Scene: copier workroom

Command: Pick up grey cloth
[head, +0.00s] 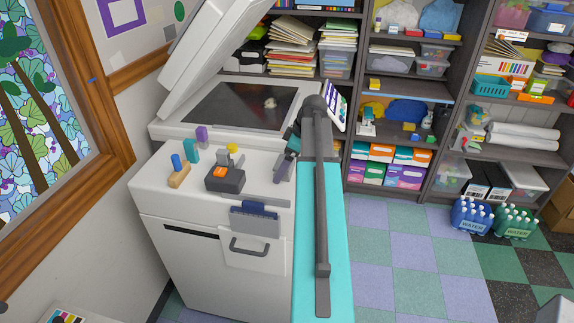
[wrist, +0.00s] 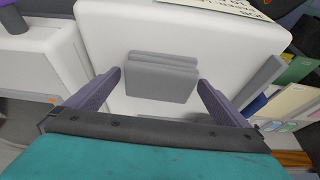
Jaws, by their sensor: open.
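The grey cloth (wrist: 161,78) shows in the wrist view as a folded, layered grey block lying on a white surface. My gripper (wrist: 159,80) is open, with one purple-grey finger to the left of the cloth and one to the right. Gaps show between the cloth and both fingertips, and nothing is held. In the head view my gripper (head: 284,166) is low over the right part of the copier top, beside my arm. I cannot clearly pick out the cloth there; my gripper and arm cover that area.
The copier (head: 215,260) has its lid (head: 215,45) raised. A dark stapler-like device with an orange part (head: 225,178) and several small coloured blocks stand left of my gripper. A printed sign (head: 336,106) stands behind my arm. Shelves (head: 405,95) line the back.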

